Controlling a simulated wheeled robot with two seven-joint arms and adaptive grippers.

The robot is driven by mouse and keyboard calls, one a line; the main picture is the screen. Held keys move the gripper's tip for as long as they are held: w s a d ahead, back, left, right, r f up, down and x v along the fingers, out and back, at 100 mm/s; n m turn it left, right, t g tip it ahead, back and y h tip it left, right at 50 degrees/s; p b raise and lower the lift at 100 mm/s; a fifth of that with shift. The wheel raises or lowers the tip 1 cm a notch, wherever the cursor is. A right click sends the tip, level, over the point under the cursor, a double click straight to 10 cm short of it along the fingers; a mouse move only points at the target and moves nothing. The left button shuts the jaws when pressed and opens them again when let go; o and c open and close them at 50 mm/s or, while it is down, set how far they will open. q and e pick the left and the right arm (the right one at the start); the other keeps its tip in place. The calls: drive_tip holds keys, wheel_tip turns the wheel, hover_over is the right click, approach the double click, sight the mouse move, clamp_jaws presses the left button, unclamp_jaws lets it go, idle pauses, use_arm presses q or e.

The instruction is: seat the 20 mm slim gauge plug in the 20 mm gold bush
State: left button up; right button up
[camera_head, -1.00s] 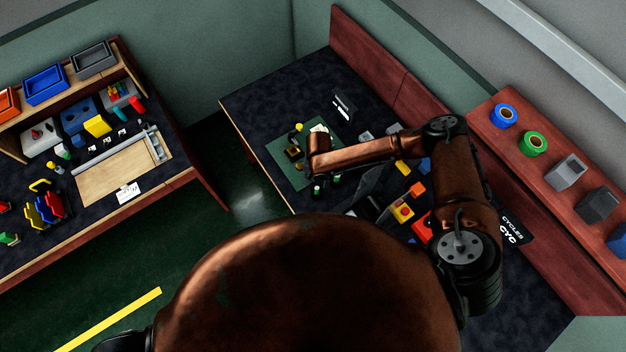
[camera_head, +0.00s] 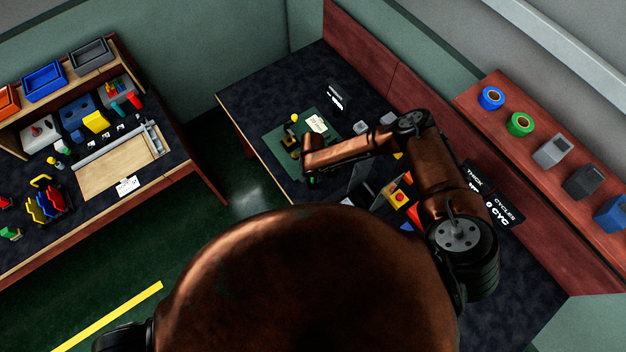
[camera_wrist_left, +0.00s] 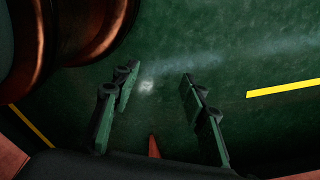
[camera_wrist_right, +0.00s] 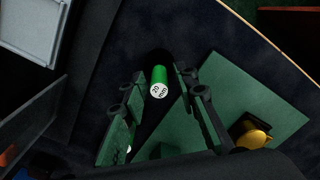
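In the head view the right gripper (camera_head: 312,179) is mostly hidden by my wrist. A gold part (camera_wrist_right: 254,135), perhaps the gold bush, sits on the green mat (camera_wrist_right: 268,88), partly hidden by the gripper body; gold shows in the head view too (camera_head: 291,141). My left gripper (camera_wrist_left: 157,88) is open and empty above the floor.
A white card (camera_head: 317,123) and a yellow knob (camera_head: 294,117) are on the mat. A grey tray (camera_wrist_right: 32,28) shows in the right wrist view.

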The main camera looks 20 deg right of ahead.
drive_tip(key=shift+w, duration=0.15)
drive_tip(key=shift+c, duration=0.8)
drive_tip(key=shift+s, duration=0.2)
clamp_jaws()
drive_tip(key=shift+w, duration=0.1)
use_arm(q)
drive_tip(key=shift+s, duration=0.55)
use_arm(e)
drive_tip(key=shift+r, duration=0.15)
